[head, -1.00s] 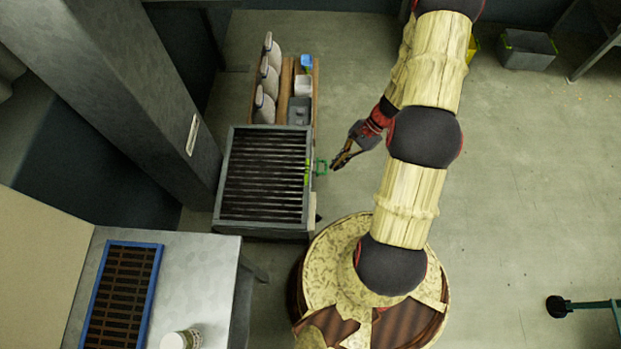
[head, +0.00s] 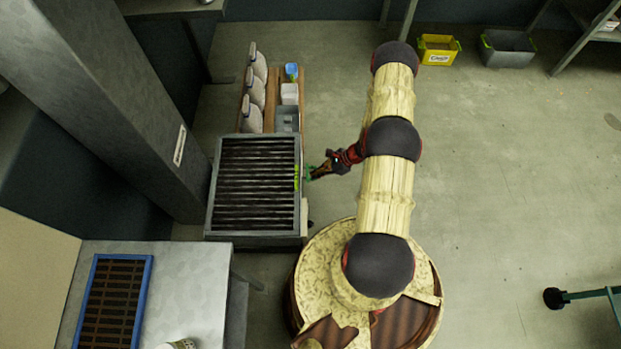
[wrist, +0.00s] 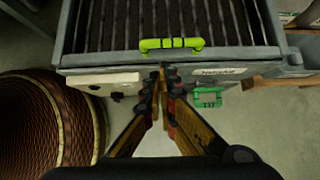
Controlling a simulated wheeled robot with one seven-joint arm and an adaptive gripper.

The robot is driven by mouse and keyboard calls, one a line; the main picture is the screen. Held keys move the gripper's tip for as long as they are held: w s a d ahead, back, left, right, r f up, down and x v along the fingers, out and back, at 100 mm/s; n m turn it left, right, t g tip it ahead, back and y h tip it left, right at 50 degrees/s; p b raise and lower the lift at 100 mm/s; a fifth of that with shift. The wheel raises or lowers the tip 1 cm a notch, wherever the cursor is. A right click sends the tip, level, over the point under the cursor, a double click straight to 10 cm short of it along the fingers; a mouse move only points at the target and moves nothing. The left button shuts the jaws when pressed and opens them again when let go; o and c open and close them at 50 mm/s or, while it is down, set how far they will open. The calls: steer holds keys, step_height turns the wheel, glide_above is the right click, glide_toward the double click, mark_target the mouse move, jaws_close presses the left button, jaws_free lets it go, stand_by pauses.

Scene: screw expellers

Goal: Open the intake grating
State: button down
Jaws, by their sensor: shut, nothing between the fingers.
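The intake grating (head: 254,185), dark parallel bars in a grey frame, lies flat on top of a box-like housing; it also fills the top of the wrist view (wrist: 160,22). A bright yellow-green handle (wrist: 171,44) is fixed along its near edge; it shows in the head view (head: 297,178) too. A darker green handle (wrist: 208,97) sits lower, to the right, on the housing side. My gripper (wrist: 163,72) is shut and empty, its fingertips close together just short of the yellow-green handle. In the head view my gripper (head: 312,174) is at the grating's right side, partly hiding the darker handle.
A wooden shelf with several pale scoops (head: 252,112) and small bins (head: 289,93) stands behind the grating. A grey pillar (head: 115,100) rises at its left. A metal table (head: 190,290) with a blue-framed tray (head: 148,290) is at front left. The floor at right is mostly clear.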

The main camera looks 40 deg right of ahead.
steer(key=b+x, duration=0.3)
steer(key=x, duration=0.5)
steer(key=shift+a+f, duration=0.25)
steer(key=shift+w+r, duration=0.1)
steer(key=shift+w, duration=0.05)
